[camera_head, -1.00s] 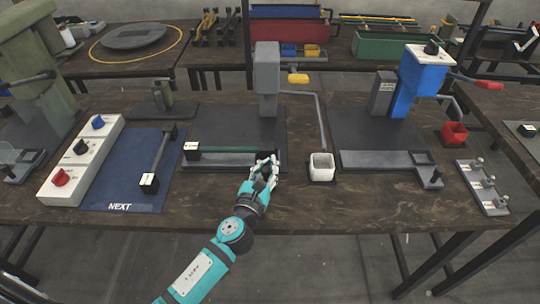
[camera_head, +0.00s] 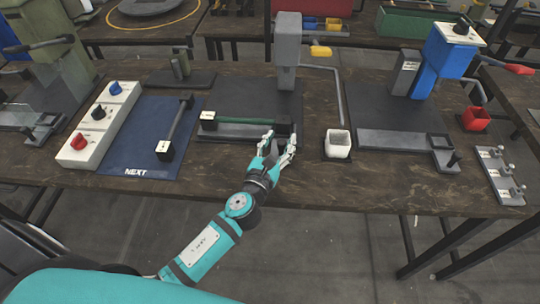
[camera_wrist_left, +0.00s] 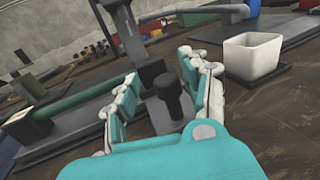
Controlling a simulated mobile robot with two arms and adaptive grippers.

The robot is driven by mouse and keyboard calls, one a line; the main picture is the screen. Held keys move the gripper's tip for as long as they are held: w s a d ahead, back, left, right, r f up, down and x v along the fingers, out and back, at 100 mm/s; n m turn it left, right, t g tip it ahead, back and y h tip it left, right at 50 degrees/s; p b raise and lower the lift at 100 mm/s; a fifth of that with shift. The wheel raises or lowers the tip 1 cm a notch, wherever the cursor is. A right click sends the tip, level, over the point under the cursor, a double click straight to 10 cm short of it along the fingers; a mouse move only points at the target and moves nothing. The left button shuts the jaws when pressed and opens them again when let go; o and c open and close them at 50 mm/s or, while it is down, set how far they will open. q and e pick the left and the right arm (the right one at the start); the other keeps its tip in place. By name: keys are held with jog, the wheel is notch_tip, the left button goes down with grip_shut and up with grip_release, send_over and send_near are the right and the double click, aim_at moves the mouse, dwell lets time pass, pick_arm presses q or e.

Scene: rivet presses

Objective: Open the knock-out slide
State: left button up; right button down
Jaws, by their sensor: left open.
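The middle grey press (camera_head: 288,45) stands on a dark base plate. A grey slide rail (camera_head: 235,133) runs along its front edge, with a green bar (camera_head: 245,123) just behind it. A dark upright knob (camera_wrist_left: 172,92) stands on a grey block at the rail's right end. My left gripper (camera_head: 279,146) is open at that end. In the left wrist view its two fingers (camera_wrist_left: 160,98) stand on either side of the knob, with visible gaps, so the knob is not gripped. My right gripper is in neither view.
A white cup (camera_head: 338,146) stands just right of the gripper. A blue press (camera_head: 440,62) with its own front rail is further right. A white box with knobs (camera_head: 97,125) and a blue mat (camera_head: 150,140) lie left. The table's front strip is clear.

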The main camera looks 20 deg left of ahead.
pick_arm(q)
jog(key=s, duration=1)
jog(key=shift+s+a, duration=0.25)
jog(key=shift+s, duration=0.05)
